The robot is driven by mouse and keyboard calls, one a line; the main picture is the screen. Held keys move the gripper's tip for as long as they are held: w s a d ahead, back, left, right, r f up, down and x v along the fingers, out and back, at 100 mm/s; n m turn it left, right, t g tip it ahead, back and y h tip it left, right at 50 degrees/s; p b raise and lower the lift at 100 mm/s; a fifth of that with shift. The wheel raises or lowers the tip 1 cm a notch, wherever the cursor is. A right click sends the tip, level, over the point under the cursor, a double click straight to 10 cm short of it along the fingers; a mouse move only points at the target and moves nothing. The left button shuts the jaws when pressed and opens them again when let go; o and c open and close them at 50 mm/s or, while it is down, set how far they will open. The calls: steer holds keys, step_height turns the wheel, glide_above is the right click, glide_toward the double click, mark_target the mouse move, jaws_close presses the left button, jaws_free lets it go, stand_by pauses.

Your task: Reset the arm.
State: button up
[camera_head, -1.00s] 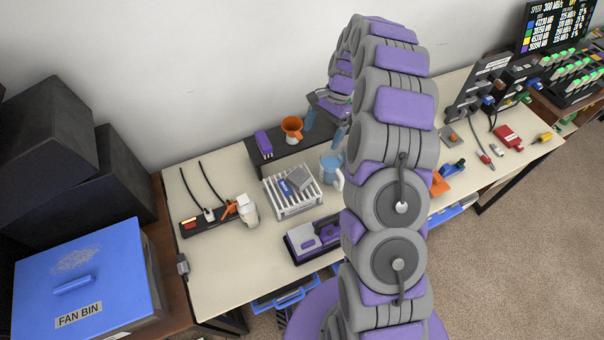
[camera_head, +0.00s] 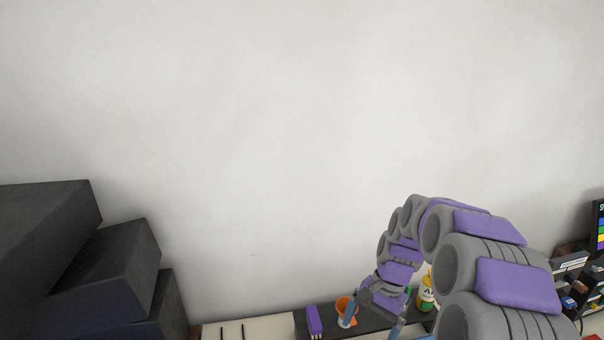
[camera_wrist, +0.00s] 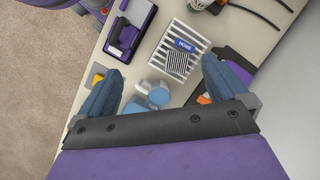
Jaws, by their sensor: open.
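My gripper (camera_head: 374,324) shows low in the head view, at the end of my grey and purple arm, over the back of the table. In the wrist view my gripper (camera_wrist: 165,85) points down at the table with its two blue fingers wide apart. Nothing is held between them. A white and light-blue mug (camera_wrist: 158,96) stands on the table below, seen between the fingers and apart from them. An orange cup (camera_head: 346,308) is close beside the gripper in the head view.
A white slatted rack (camera_wrist: 178,52) and a purple and black device (camera_wrist: 129,30) sit on the table (camera_wrist: 108,70). A purple block (camera_head: 314,320) and a yellow-labelled bottle (camera_head: 426,292) stand near the wall. Dark boxes (camera_head: 85,265) are stacked at left.

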steer(key=s+a+r+n+h, duration=0.1)
steer(key=s+r+n, duration=0.15)
steer(key=s, duration=0.55)
steer(key=s+a+r+n, duration=0.2)
steer(key=s+r, duration=0.2)
steer(key=s, duration=0.3)
steer(key=s+d+n+h, duration=0.1)
steer(key=s+n+h, duration=0.1)
steer(key=s, duration=1.4)
steer(key=shift+s+d+f+n+t, duration=0.15)
steer(key=shift+d+f+n+t, duration=0.1)
steer(key=shift+d+n+t, duration=0.2)
